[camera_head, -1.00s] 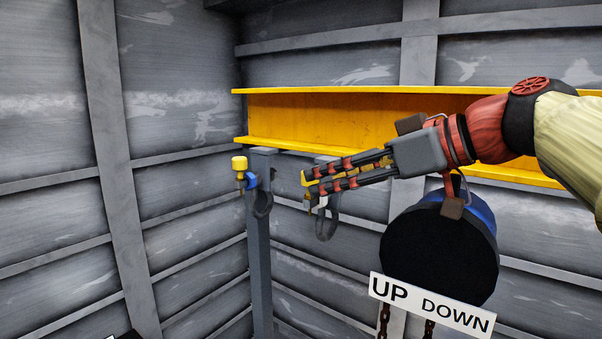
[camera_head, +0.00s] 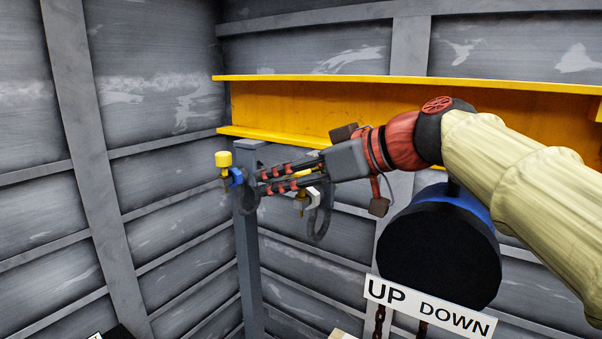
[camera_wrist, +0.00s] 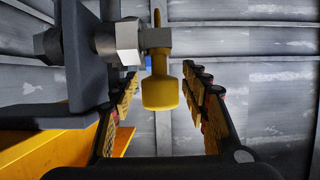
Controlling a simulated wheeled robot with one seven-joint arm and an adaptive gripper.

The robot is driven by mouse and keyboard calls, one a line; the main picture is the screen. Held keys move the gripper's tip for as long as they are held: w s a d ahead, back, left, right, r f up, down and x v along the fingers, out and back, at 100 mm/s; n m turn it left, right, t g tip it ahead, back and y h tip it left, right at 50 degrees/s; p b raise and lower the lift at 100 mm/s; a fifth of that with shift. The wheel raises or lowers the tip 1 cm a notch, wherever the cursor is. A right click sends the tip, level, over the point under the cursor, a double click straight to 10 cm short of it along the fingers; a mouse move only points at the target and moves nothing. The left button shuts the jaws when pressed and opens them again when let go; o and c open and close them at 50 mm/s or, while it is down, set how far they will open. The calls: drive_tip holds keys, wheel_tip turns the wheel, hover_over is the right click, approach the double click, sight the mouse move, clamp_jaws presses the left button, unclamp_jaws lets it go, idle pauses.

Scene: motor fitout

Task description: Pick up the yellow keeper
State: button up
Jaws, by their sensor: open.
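A yellow keeper (camera_wrist: 161,92), a knob with a thin pin, sits in a silver clamp (camera_wrist: 127,40). In the wrist view it lies between the two open fingers of my gripper (camera_wrist: 163,92), and neither finger visibly touches it. In the head view my gripper (camera_head: 264,181) points left, its fingers on either side of this keeper (camera_head: 301,197), which they partly hide. A second yellow-knobbed piece (camera_head: 223,158) in a blue clamp (camera_head: 236,177) stands beyond my fingertips, by the grey post.
A grey post (camera_head: 248,250) and dark curved hooks (camera_head: 321,222) are close to my fingers. A yellow beam (camera_head: 290,108) runs behind my arm. A black and blue drum (camera_head: 440,245) and an UP/DOWN sign (camera_head: 428,308) are lower right. Ribbed grey walls surround the corner.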

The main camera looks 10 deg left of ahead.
drive_tip(key=shift+w+a+f, duration=0.1)
drive_tip(key=shift+a, duration=0.1)
drive_tip(key=shift+c, duration=1)
clamp_jaws()
